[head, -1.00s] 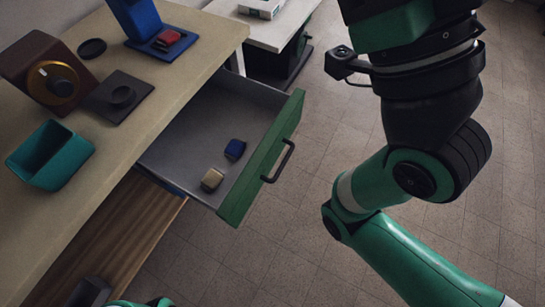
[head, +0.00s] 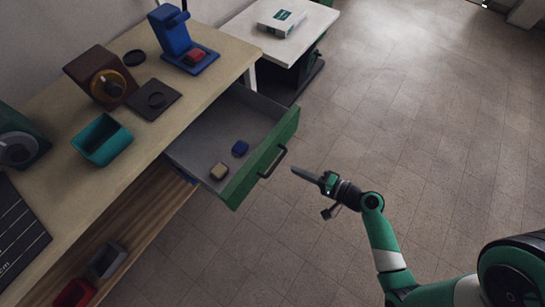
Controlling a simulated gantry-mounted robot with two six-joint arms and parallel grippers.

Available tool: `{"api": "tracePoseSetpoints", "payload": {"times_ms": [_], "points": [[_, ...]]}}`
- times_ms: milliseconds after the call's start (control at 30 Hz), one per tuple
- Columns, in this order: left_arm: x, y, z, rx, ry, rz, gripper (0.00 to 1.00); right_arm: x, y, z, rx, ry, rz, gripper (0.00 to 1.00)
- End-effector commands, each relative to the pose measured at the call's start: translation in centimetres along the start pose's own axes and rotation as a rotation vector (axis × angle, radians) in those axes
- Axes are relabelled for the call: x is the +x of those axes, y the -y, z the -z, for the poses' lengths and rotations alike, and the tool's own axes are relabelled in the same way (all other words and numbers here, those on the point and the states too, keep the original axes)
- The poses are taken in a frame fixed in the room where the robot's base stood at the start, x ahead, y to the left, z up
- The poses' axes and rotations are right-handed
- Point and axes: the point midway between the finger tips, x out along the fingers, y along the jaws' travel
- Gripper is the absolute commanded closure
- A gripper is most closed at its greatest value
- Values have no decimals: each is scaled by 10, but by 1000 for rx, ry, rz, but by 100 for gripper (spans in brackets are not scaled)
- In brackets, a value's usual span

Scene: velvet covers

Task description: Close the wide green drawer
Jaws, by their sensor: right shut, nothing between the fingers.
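The wide green drawer (head: 261,160) stands open under the tabletop, pulled out to the right. Its green front carries a dark bar handle (head: 273,163). My right gripper (head: 308,175) is shut and empty. It is in front of the drawer, just right of the handle and apart from it in the picture, pointing left toward it. My left gripper is not in view.
On the tabletop (head: 150,160) are a teal bin (head: 103,140), a brown box with a dial (head: 101,77) and a blue stand (head: 176,37). A white side table (head: 290,45) stands behind the drawer. A lower shelf holds a grey bin (head: 107,260) and a red bin (head: 75,293). Floor on the right is clear.

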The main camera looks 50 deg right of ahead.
Motion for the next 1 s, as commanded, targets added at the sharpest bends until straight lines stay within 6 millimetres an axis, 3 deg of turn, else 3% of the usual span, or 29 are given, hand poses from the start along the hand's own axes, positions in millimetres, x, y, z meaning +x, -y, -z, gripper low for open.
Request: {"api": "tracePoseSetpoints", "payload": {"times_ms": [167,600,1000], "points": [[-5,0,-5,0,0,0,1,14,-3,-1,-4,6,0,100],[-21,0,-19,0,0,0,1,91,-2,-1,-7,5,2,100],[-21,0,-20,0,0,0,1,101,0,-1,-5,2,1,100]]}}
